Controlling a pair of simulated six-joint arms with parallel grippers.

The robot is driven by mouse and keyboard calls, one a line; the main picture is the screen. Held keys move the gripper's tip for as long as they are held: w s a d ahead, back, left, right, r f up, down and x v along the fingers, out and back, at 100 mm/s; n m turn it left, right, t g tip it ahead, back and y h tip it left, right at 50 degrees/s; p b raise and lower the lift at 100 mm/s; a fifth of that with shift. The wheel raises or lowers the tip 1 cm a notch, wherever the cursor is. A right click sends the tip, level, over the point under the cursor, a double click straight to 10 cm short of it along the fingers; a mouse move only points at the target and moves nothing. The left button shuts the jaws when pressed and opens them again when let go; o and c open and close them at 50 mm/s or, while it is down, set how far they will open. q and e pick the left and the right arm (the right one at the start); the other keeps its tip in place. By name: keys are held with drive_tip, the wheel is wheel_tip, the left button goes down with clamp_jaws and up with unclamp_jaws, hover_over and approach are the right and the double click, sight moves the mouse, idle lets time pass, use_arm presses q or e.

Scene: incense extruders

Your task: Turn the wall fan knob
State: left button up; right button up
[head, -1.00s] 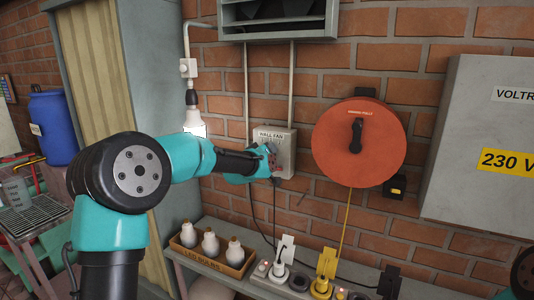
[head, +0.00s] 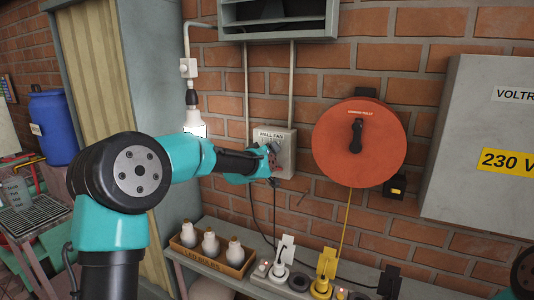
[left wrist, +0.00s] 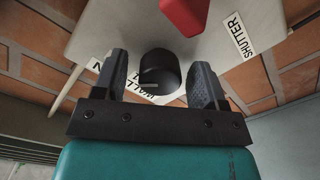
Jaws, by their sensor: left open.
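The wall fan control box (head: 283,139) is a pale grey box on the brick wall, labelled "WALL FAN" at its top. My left gripper (head: 268,163) reaches in from the left and covers part of its front. In the left wrist view, a dark round knob (left wrist: 159,72) with a light pointer line stands on the box face. The open fingers of my left gripper (left wrist: 157,62) are on either side of the knob. I cannot tell whether they touch it. A red part (left wrist: 186,14) and a "SHUTTER" label show beyond it. My right gripper is out of view.
A louvred vent (head: 280,18) is above the box. An orange round reel (head: 359,142) hangs to its right, and a grey cabinet (head: 490,100) farther right. Below, a shelf holds a box of bulbs (head: 211,252) and several plugs and cords. A lamp fitting (head: 194,117) hangs left of the box.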

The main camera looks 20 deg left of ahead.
use_arm(q)
drive_tip(key=shift+s, duration=0.1)
drive_tip(key=s+a, duration=0.2)
drive_tip(key=s, duration=1.5)
drive_tip(key=shift+r, duration=0.35)
drive_tip(key=s+d+f+m+g, duration=0.15)
drive_tip(key=f+g, duration=0.25)
drive_tip(key=f, duration=1.2)
drive_tip(key=s+d+f+m+g, duration=0.15)
drive_tip(key=f+g, duration=0.25)
drive_tip(key=f, duration=1.2)
drive_tip(key=s+d+f+g+h, duration=0.1)
drive_tip(key=s+d+f+g, duration=0.3)
drive_tip(key=s+f, duration=1.9)
drive_tip(key=g, duration=0.4)
drive_tip(key=shift+s+f+m+g+h, duration=0.25)
drive_tip(key=shift+s+m+g+h, duration=0.05)
drive_tip(key=shift+m, duration=0.1)
drive_tip(key=shift+d, duration=0.1)
